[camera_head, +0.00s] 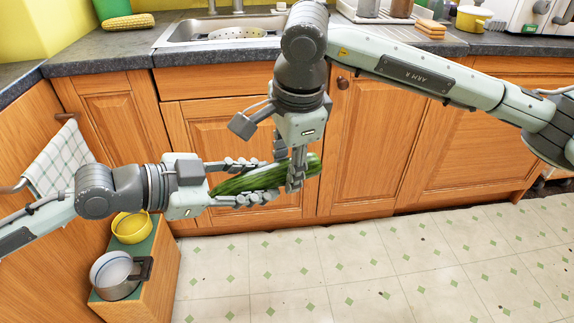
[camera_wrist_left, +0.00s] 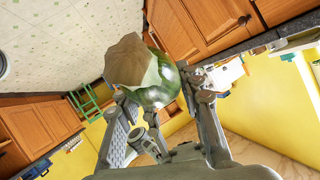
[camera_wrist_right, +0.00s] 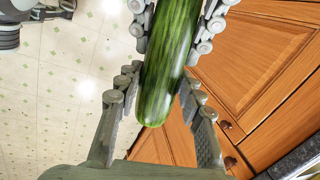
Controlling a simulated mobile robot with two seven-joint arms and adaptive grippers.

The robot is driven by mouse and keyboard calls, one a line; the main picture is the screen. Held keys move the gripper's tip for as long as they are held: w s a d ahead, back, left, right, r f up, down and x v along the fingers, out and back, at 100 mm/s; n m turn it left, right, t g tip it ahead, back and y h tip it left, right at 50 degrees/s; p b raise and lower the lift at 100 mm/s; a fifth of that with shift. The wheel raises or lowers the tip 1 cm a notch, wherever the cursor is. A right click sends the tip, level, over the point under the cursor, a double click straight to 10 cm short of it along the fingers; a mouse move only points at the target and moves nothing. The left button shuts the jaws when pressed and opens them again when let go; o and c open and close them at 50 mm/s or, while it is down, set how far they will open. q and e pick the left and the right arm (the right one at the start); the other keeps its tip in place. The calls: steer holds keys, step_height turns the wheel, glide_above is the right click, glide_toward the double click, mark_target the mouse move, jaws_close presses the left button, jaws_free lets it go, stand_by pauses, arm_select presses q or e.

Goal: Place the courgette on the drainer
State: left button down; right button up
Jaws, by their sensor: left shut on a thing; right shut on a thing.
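The courgette (camera_head: 232,184) is dark green and striped, held in the air in front of the cupboards, roughly level with its right end slightly higher. My left gripper (camera_head: 262,180) is shut on it from the left. My right gripper (camera_head: 296,180) points down and is shut on it near its right end. In the left wrist view the courgette (camera_wrist_left: 160,92) is seen end-on, partly behind a brown and pale patch. In the right wrist view the courgette (camera_wrist_right: 168,70) runs between the fingers. The ridged metal drainer (camera_head: 440,44) lies right of the sink on the worktop.
The sink (camera_head: 180,35) holds a pale perforated item (camera_head: 237,33). A rack with cups (camera_head: 368,12) and sponges (camera_head: 431,28) stand by the drainer. A yellow bowl (camera_head: 131,226) and a pan (camera_head: 115,275) sit on a low unit at left. The floor is clear at right.

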mark_target(211, 196)
arm_select(q)
steer(key=c, duration=0.9)
jaws_free()
steer(key=v, duration=1.2)
steer(key=shift+n, duration=0.3)
steer(key=f, duration=0.1)
steer(key=w+f, duration=0.1)
steer(key=f, duration=0.1)
steer(key=w+d+f, duration=0.1)
steer(key=f, duration=0.1)
steer(key=shift+w+d, duration=0.1)
steer(key=w+a+f+n+t+y, duration=0.1)
steer(key=w+a+f+n+y, duration=0.2)
steer(key=f, duration=0.7)
steer(key=w+a+f+n+t+y, duration=0.1)
steer(key=a+f+n+y, duration=0.25)
steer(key=f, duration=0.75)
steer(key=s+a+f+n+g+y, duration=0.1)
steer(key=s+a+f+n+y, duration=0.1)
steer(key=s+f, duration=0.4)
steer(key=s+a+f+n+g+y, duration=0.2)
steer(key=s+f, duration=0.4)
steer(key=f, duration=0.3)
steer(key=s+a+f+n+g+y, duration=0.2)
steer(key=s+a+f+n, duration=0.2)
steer(key=s+f, duration=0.3)
steer(key=shift+a+f+n+y, duration=0.25)
steer(key=shift+a+f+y, duration=0.15)
steer(key=shift+a, duration=0.35)
